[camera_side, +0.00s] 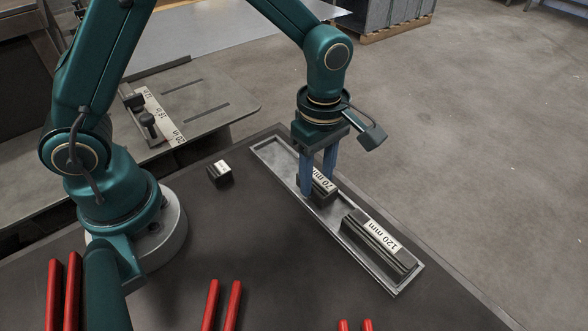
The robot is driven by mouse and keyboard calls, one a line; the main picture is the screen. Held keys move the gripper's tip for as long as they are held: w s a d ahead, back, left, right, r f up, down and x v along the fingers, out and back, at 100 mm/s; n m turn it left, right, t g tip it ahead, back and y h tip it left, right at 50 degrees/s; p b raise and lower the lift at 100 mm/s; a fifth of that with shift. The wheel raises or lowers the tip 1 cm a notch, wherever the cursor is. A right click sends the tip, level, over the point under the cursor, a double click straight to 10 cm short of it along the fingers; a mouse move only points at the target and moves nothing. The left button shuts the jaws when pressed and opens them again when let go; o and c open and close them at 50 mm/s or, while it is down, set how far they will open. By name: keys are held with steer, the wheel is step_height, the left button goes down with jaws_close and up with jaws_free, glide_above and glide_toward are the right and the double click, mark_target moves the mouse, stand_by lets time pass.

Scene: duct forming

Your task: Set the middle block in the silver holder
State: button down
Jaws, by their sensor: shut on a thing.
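The silver holder (335,228) is a long shallow tray with a raised rim on the dark table. My gripper (318,180) points down over its middle part, its blue fingers shut on the dark block labelled 70 mm (325,188). That block is inside the holder's outline. I cannot tell whether it rests on the holder's floor. A longer dark block labelled 120 mm (376,242) lies in the near right part of the holder, apart from the 70 mm block. A small dark block (220,175) with a white label stands on the table left of the holder.
Red upright bars stand in pairs along the near edge, at the left (63,290), the middle (222,305) and the right (355,325). A metal bench with a ruler (160,115) lies behind. The table between the small block and the holder is clear.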

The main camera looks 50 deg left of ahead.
stand_by(0.4)
steer(key=shift+c, duration=1.7)
jaws_free()
steer(key=s+a+r+m+t, duration=0.1)
steer(key=a+r+t, duration=0.1)
steer(key=r, duration=0.5)
steer(key=s+a+r+m+t, duration=0.1)
steer(key=s+a+r, duration=0.1)
steer(key=r, duration=0.5)
steer(key=s+a+m+t, duration=0.2)
steer(key=s+m, duration=0.6)
steer(key=m, duration=0.8)
steer(key=shift+s+a+f+t, duration=0.2)
steer(key=shift+s+a+t, duration=0.15)
steer(key=shift+a, duration=0.15)
